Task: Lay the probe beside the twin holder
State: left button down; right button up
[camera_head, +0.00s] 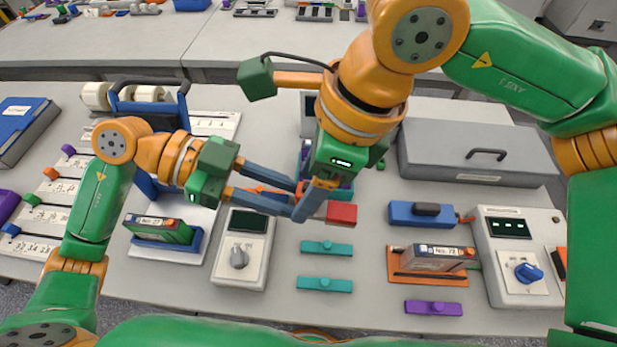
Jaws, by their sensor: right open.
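My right gripper (305,212) comes down from the top over the middle of the table, its fingers open but seen nearly edge-on. My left gripper (292,197) reaches in from the left, its two fingers apart, with tips close to the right fingers. A red block (342,213) shows just right of the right fingertips; I cannot tell whether it is the probe or whether they touch. An orange holder (428,281) carries a battery cell (432,257) at the right. A blue holder (166,243) carries another cell (160,229) at the left. Which is the twin holder is unclear.
Two teal bars (325,284) lie front centre. Meters stand at left (243,250) and right (509,258). A blue block with a black top (402,213) and a purple bar (434,307) lie at right. A grey case (474,166) stands behind. Bare table lies between teal bars and orange holder.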

grip_shut()
pick_arm(q)
jog(key=c, duration=0.5)
grip_release()
